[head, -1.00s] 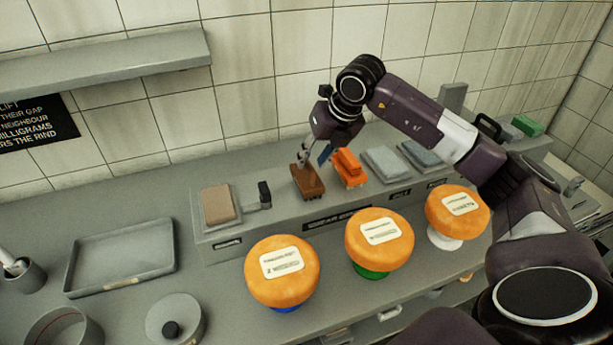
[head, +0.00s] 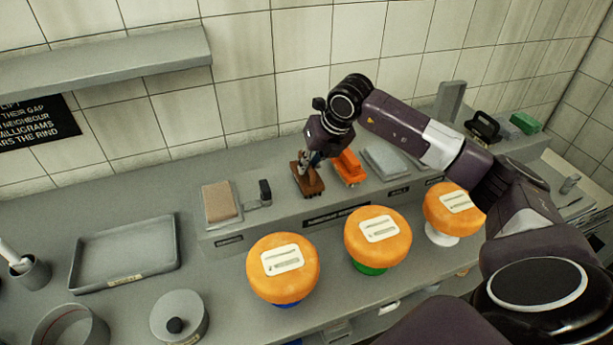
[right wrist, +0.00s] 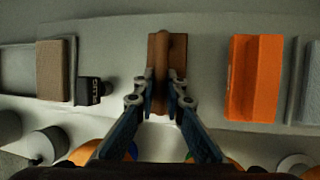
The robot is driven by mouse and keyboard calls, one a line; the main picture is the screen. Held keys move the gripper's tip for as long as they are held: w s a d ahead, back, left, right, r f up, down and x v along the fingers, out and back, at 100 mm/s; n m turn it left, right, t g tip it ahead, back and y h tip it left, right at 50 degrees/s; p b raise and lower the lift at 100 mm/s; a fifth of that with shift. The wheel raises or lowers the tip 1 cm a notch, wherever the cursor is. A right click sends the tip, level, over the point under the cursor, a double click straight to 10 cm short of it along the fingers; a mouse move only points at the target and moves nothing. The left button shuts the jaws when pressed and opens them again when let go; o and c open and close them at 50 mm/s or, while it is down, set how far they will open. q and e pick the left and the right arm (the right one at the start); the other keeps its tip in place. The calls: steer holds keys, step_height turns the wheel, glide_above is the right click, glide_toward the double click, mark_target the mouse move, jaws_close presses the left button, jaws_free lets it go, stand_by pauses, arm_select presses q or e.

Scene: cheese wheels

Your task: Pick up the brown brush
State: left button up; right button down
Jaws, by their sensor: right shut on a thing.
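The brown brush (head: 307,181) sits on the grey raised shelf behind the cheese wheels, with its bristles down. In the right wrist view the brush (right wrist: 158,50) is upright in the middle, with a raised handle ridge along its top. My right gripper (head: 308,160) is over the brush. In the right wrist view its two fingers (right wrist: 163,88) are on either side of the handle ridge, shut on it. I cannot see a gap under the bristles. My left gripper is in neither view.
An orange brush (head: 348,167) stands close to the right of the brown one. A tan block (head: 220,202) on a grey plate and a small black item (head: 265,192) are to the left. Several orange cheese wheels (head: 378,238) stand in front.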

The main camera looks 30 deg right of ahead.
steer(key=shift+r, duration=0.1)
stand_by(0.3)
step_height(320, 180, up, 20)
steer(key=b, duration=0.3)
steer(key=shift+b, duration=0.4)
steer(key=c, duration=2.7)
jaws_free()
jaws_close()
